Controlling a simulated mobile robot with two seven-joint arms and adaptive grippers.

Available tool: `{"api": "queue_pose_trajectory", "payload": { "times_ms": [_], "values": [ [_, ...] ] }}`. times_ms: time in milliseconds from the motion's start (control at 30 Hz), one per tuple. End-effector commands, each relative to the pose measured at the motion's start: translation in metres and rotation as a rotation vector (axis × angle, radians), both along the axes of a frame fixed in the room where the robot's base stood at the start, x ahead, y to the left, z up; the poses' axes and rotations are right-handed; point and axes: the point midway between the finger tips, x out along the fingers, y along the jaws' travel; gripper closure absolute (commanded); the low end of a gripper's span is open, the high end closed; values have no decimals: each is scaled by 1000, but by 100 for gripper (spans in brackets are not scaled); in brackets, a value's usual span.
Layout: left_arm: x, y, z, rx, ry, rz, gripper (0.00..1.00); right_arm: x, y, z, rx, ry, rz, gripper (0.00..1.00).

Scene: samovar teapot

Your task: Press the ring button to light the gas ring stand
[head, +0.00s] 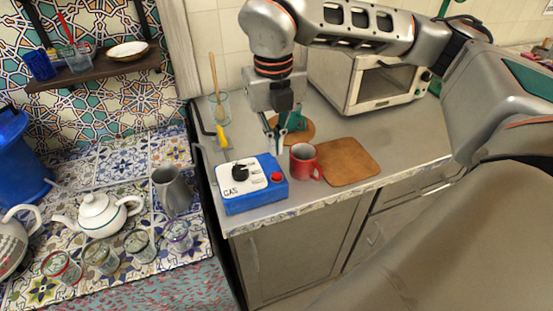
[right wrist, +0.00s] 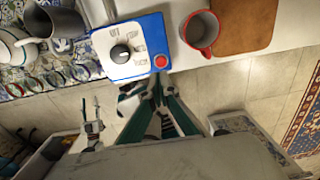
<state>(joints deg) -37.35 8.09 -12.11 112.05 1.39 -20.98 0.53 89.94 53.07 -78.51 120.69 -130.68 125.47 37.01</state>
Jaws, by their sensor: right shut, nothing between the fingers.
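A blue box with a white top marked GAS (head: 253,197) sits near the counter's front edge. It carries a black knob (head: 240,172) and a red round button (head: 277,178) at its right side. In the right wrist view the red button (right wrist: 161,61) is at the box's lower right corner. My right gripper (head: 281,143) is shut and empty, above the counter just behind the box, apart from the button. Its fingers show below the box in the right wrist view (right wrist: 156,82). A pale pronged shape there looks like my left gripper (right wrist: 92,118). I cannot identify a gas ring stand.
A red mug (head: 304,163) stands close right of the box, beside a brown board (head: 347,161). A glass with a wooden spoon (head: 220,107) and a white oven (head: 372,85) stand further back. A teapot (head: 97,215) is at left.

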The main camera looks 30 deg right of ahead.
Motion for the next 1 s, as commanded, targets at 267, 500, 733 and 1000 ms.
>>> {"api": "queue_pose_trajectory", "payload": {
  "times_ms": [267,500,733,1000],
  "values": [
    [3,-1,4,-1,-7,-1,60,0,1,41,1,-4,-1,100],
    [4,-1,7,-2,-11,-1,60,0,1,48,1,-2,-1,100],
    [5,-2,7,-2,-12,-1,60,0,1,48,1,-2,-1,100],
    [4,-2,7,-3,-12,-1,60,0,1,48,1,-3,-1,100]
  ]
}}
